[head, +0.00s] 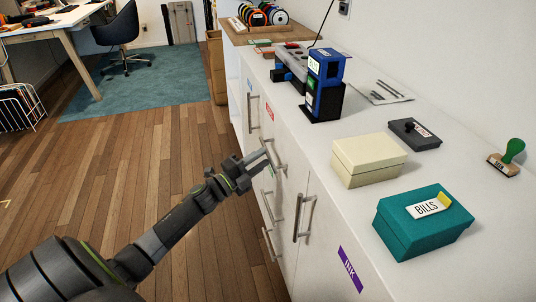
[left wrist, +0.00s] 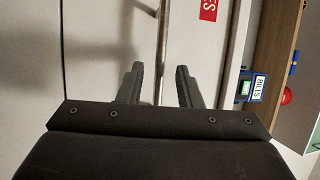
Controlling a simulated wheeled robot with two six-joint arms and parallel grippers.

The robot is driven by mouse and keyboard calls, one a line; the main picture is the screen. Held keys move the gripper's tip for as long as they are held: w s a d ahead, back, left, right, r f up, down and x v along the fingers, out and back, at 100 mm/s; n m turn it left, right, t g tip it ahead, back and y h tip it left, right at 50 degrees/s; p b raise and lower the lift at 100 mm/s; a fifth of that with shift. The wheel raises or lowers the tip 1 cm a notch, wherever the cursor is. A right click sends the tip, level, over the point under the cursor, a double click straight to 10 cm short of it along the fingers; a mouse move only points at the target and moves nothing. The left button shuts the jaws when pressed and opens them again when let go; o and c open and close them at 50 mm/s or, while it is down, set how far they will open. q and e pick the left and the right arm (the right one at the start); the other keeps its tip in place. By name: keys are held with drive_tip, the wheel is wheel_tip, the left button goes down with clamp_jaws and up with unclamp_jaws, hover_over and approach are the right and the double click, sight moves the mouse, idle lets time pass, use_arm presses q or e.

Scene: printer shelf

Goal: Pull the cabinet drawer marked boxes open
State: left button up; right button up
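The white cabinet drawer front (head: 257,125) carries a red label (head: 269,110). A metal bar handle (head: 279,163) is on the cabinet front near the label. My left gripper (head: 263,158) is at this handle. In the left wrist view the handle bar (left wrist: 162,45) runs between the two fingers, with a gap on each side, so the gripper looks open around it. The drawer looks flush with the cabinet front. My right gripper is in neither view.
Other bar handles, including one at the lower right (head: 304,218), stick out from the cabinet near my arm. A purple INK label (head: 350,269) is at the right. Boxes, including a teal one (head: 400,240), stand on top. The wooden floor (head: 140,150) before the cabinet is clear.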

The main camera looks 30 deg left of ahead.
sight(268, 154)
use_arm(q)
drive_tip(key=shift+x, duration=1.7)
clamp_jaws()
